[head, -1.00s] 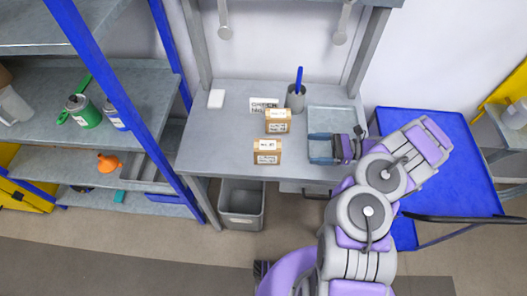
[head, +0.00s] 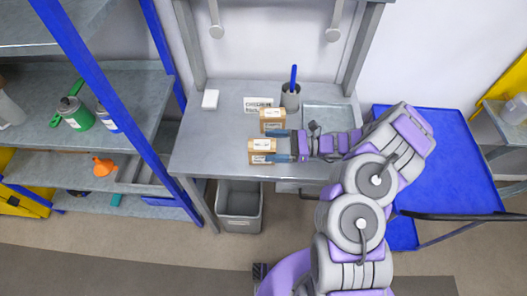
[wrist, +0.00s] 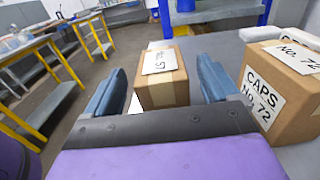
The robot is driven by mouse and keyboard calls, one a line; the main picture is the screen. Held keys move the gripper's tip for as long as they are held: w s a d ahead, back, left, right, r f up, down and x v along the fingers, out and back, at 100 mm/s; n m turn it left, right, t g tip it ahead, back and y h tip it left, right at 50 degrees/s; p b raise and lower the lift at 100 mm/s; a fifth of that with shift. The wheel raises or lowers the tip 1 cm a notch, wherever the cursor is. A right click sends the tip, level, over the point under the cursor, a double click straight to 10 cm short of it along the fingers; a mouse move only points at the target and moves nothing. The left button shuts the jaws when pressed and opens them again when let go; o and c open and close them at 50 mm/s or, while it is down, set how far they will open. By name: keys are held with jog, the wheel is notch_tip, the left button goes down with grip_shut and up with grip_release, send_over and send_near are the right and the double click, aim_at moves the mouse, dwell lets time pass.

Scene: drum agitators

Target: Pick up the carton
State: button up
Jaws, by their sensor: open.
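Two small brown cartons with white labels stand on the grey workbench (head: 225,140). The front carton (head: 259,147) also shows in the wrist view (wrist: 163,87), straight ahead, its label seeming to read 57. The back carton (head: 272,118) shows in the wrist view at the right (wrist: 283,98), labelled CAPS NO. 72. My gripper (head: 275,146) comes in from the right, open. In the wrist view its blue fingers stand on either side of the front carton, with a gap at each side. The carton's lower part is hidden by my gripper's body.
A white block (head: 210,99) lies back left. The bench's left part is clear. A grey bin (head: 239,205) stands below; a blue cart (head: 440,150) stands right.

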aim_at(262, 145)
jog(key=a, duration=0.4)
jog(key=shift+a, duration=0.3)
jog(key=shift+d, duration=0.55)
jog(key=c, duration=0.7)
jog(key=shift+a, duration=0.35)
jog(key=c, duration=0.5)
jog(key=shift+r, duration=0.1)
